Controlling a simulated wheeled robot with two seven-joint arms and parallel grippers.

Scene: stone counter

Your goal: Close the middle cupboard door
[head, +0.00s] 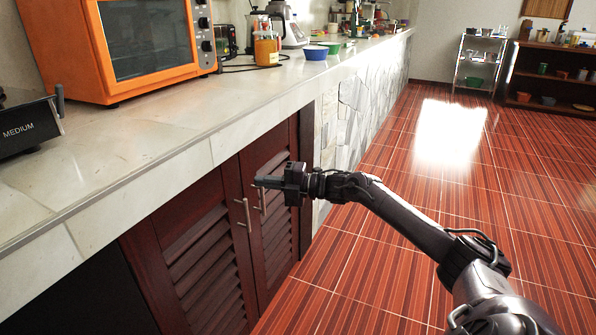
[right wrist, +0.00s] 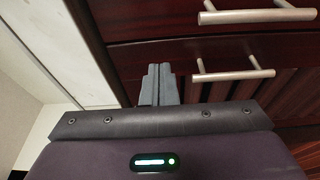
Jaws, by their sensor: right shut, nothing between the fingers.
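Two dark red louvred cupboard doors sit side by side under the counter in the head view: a nearer one (head: 200,262) and a farther one (head: 276,235). Each has an upright metal bar handle close to the line between them. Both look shut or nearly shut; I cannot tell if one is slightly ajar. My right gripper (head: 257,182) is shut and empty, in front of the doors by the tops of the handles. In the right wrist view its fingers (right wrist: 160,84) are together, beside the lower handle (right wrist: 233,75); another handle (right wrist: 257,15) is above. My left gripper is not in view.
The pale stone counter (head: 150,135) overhangs the doors, just above my right gripper. It carries an orange oven (head: 125,50) and a blue bowl (head: 316,53). A dark area (head: 75,292) lies left of the doors. The tiled floor (head: 400,240) to the right is clear.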

